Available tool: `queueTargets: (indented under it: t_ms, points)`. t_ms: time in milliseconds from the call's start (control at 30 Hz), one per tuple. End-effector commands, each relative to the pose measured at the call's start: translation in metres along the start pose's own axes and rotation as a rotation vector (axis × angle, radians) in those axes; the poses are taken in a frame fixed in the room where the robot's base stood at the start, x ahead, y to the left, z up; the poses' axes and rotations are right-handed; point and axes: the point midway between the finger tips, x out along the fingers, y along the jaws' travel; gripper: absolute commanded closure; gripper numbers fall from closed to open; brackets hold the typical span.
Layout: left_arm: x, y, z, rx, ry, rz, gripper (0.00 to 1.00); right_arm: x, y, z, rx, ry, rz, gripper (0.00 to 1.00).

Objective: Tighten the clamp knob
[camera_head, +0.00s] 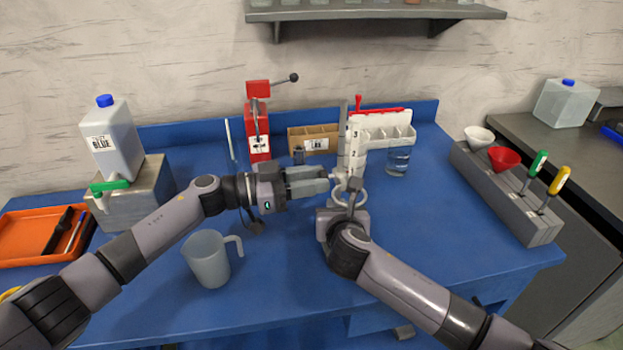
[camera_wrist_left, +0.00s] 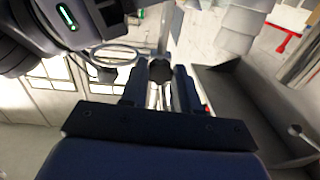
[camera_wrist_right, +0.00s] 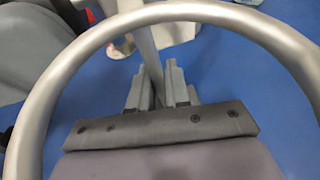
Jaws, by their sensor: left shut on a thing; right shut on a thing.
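My left gripper (camera_head: 328,180) reaches in from the left at the upright metal stand rod (camera_head: 343,125). In the left wrist view its fingers (camera_wrist_left: 160,85) are closed around a small dark round knob (camera_wrist_left: 160,70), which looks like the clamp knob. My right gripper (camera_head: 352,208) is just below and to the right. In the right wrist view its fingers (camera_wrist_right: 160,85) are shut on a grey metal bar (camera_wrist_right: 147,50). A metal ring (camera_wrist_right: 165,12) arches close in front of that camera; it also shows in the left wrist view (camera_wrist_left: 115,55). The clamp body is mostly hidden by the grippers.
A grey jug (camera_head: 207,262) stands at the front left. A white rack (camera_head: 385,130) and a water beaker (camera_head: 398,163) are behind the right gripper. A red press (camera_head: 257,125) stands behind. A grey holder (camera_head: 505,195) with funnels and screwdrivers is at right. The blue front right is clear.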

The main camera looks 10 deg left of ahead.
Motion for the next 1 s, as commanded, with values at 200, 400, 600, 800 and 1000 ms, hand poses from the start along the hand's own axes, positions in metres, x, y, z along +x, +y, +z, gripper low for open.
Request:
queueTargets:
  t_ms: [200, 400, 600, 800, 1000]
  points:
    - [-0.0004, -0.0006, -0.0002, 0.118, 0.000, 0.000, 1.00, 0.0002, -0.0004, -0.0010, 0.000, 0.002, -0.001, 1.00]
    - [-0.0005, -0.0010, -0.0003, 0.291, 0.000, -0.001, 1.00, 0.0002, -0.0006, -0.0010, 0.000, 0.002, -0.002, 1.00]
    - [-0.0005, -0.0012, -0.0004, 0.481, 0.000, -0.001, 1.00, 0.0003, -0.0007, -0.0010, 0.000, 0.002, -0.002, 1.00]
    - [-0.0004, -0.0013, -0.0005, 0.671, 0.000, 0.000, 1.00, 0.0003, -0.0008, -0.0010, 0.000, 0.002, -0.002, 1.00]
    - [-0.0003, -0.0013, -0.0005, 0.861, 0.000, 0.000, 1.00, 0.0003, -0.0009, -0.0011, 0.000, 0.002, -0.002, 1.00]
